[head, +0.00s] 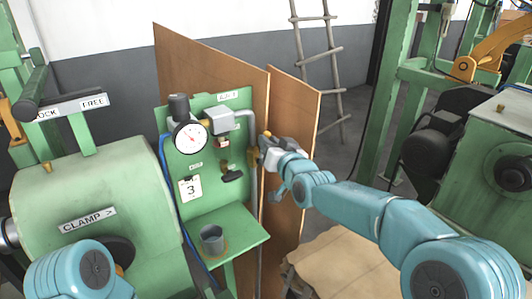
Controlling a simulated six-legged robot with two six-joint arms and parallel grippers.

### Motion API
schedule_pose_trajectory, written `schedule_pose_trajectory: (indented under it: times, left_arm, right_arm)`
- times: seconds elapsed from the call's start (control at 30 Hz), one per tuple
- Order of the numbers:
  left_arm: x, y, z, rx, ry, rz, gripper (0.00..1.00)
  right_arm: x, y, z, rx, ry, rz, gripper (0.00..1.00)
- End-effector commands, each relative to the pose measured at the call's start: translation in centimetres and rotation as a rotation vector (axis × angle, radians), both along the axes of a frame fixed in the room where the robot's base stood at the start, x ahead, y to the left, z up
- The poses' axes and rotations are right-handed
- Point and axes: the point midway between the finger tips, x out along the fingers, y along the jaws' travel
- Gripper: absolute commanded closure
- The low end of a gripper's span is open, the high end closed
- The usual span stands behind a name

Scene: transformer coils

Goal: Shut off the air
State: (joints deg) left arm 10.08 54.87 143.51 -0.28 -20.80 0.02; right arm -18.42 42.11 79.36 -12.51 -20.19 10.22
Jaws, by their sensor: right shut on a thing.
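A green air panel (208,150) stands left of centre, with a round white pressure gauge (190,137) and a grey unit with a pipe (243,113) running from it to the right and down. A yellow-brown valve (253,157) sits on this pipe at the panel's right edge. My right gripper (262,149) is at this valve, shut on its handle; the gripper hides most of the handle, so its angle cannot be told. A second small valve with a black handle (232,176) is lower on the panel. My left gripper is out of view; only my left arm shows at bottom left.
A green shelf (240,232) below the panel holds a grey cup (212,240). A green machine marked CLAMP (88,220) stands at left. Brown boards (293,110) rise behind the panel. A ladder (318,55) leans at the back wall. Another machine (490,150) stands at right.

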Motion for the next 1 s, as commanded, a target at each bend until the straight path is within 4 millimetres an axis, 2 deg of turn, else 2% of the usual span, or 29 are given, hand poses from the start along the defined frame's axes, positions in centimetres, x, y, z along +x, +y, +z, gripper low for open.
schedule_pose_trajectory:
  times: [0.1,0.4,1.0]
  left_arm:
    - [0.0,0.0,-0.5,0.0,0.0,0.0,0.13]
    - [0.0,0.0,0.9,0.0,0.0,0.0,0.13]
    - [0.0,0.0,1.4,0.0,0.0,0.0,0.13]
  right_arm:
    - [0.4,-0.5,-0.3,0.068,0.049,-0.001,1.0]
    - [0.9,-1.2,-0.4,0.196,0.146,0.0,1.0]
    - [1.1,-1.4,-0.8,0.245,0.181,0.001,1.0]
